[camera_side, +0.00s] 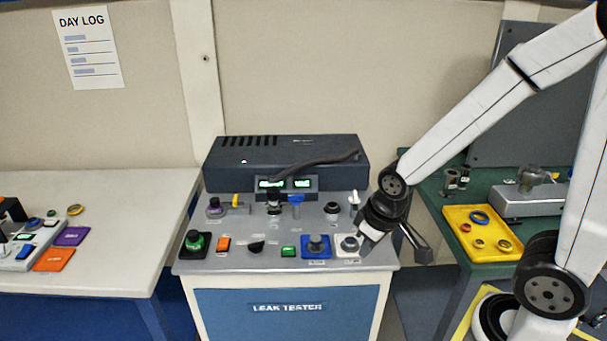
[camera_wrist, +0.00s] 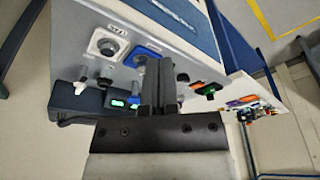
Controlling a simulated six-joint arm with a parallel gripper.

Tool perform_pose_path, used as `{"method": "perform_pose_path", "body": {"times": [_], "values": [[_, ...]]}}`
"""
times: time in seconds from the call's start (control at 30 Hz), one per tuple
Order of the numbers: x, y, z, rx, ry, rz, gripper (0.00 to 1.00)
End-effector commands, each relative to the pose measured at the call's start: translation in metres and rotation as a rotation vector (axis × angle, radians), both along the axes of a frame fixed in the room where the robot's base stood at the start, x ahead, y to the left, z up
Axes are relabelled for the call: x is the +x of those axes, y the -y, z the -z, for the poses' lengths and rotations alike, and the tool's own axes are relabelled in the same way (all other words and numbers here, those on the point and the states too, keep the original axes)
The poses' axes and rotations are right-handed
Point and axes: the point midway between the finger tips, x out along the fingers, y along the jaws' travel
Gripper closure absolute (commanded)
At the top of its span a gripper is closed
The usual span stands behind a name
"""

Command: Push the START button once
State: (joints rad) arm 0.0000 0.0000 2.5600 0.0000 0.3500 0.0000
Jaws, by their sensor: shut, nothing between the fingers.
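The leak tester's sloped grey panel (camera_side: 269,229) carries several buttons and knobs; their small labels are too blurred to read, so I cannot tell which is START. Candidates include a green rectangular button (camera_side: 288,251) at the front middle and a round green one on a black plate (camera_side: 195,241) at the front left. In the wrist view my shut fingers (camera_wrist: 160,75) cover part of the panel.
A blue-plated knob (camera_side: 316,245), an orange button (camera_side: 224,244) and a black knob (camera_side: 256,246) share the front row. A black hose (camera_side: 315,160) lies over the housing. A yellow tray (camera_side: 482,233) with rings is at the right. A white table (camera_side: 100,273) is at the left.

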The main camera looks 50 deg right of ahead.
Motion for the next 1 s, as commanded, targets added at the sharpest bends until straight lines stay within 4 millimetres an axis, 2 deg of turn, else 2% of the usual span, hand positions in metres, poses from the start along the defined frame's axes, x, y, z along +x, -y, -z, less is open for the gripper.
{"method": "perform_pose_path", "body": {"times": [0.37,0.57,0.77,1.0], "values": [[0.0,0.0,0.0,0.0,0.001,-0.001,1.0],[0.01,-0.001,0.001,-0.005,0.023,-0.029,1.0],[0.04,-0.002,0.003,-0.027,0.092,-0.117,1.0],[0.096,-0.002,0.01,-0.095,0.229,-0.283,1.0]]}}
